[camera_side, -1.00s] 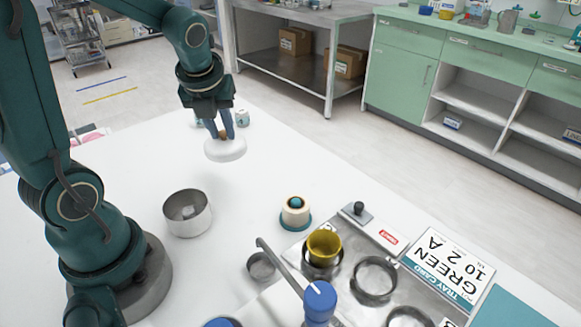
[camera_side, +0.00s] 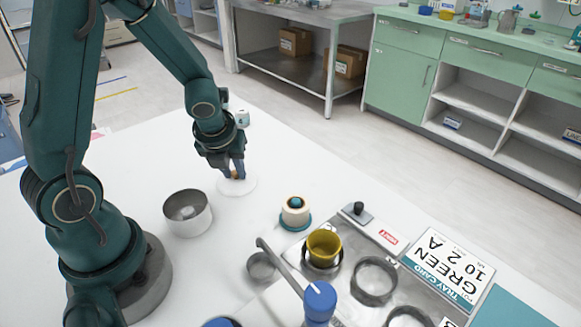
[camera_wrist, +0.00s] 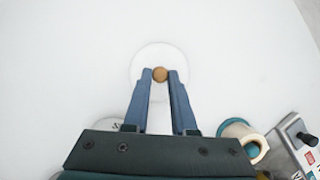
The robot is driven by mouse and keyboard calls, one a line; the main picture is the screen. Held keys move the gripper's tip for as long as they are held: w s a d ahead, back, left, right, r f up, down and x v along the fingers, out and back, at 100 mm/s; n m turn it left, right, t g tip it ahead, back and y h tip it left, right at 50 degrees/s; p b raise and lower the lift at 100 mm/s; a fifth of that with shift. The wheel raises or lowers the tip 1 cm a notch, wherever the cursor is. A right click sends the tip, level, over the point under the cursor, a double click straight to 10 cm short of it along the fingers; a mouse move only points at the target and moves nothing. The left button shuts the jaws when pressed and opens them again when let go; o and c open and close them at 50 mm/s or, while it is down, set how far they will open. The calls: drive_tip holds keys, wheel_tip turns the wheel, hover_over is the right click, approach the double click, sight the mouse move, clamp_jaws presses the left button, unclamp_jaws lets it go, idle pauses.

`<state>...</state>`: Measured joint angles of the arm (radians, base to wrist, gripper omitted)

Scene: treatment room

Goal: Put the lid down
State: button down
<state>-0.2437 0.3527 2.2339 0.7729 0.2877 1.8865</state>
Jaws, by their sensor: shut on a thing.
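The lid (camera_side: 247,188) is a white disc with a round brown knob. It shows low at the white table's surface in the side view; whether it touches the table is hard to tell, white on white. It also shows in the wrist view (camera_wrist: 160,55), with the knob (camera_wrist: 160,74) between the fingertips. My gripper (camera_side: 237,176) points down over the lid and is shut on the knob; in the wrist view its blue fingers (camera_wrist: 160,78) close on the knob from both sides. An open round metal pot (camera_side: 188,213) stands on the table nearer the camera.
A cream and teal round object (camera_side: 295,213) stands right of the pot. A metal tray (camera_side: 345,237) with a yellow cup (camera_side: 324,247) and rings lies at right front. Table around the lid is clear.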

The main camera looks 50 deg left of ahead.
drive_tip(key=shift+f, duration=0.1)
drive_tip(key=c, duration=0.7)
unclamp_jaws()
drive_tip(key=shift+r, duration=0.4)
drive_tip(key=v, duration=1.1)
drive_tip(key=s+d+r+n+h, duration=0.1)
drive_tip(key=s+d+n, duration=0.1)
drive_tip(key=n, duration=0.7)
drive_tip(key=s+d+r+n+t+h, duration=0.1)
drive_tip(key=d+n, duration=0.3)
drive_tip(key=n, duration=0.5)
drive_tip(key=s+d+r+n+t+h, duration=0.1)
drive_tip(key=s+d+n, duration=0.2)
drive_tip(key=n, duration=0.6)
drive_tip(key=shift+s+r, duration=0.15)
drive_tip(key=shift+s, duration=0.35)
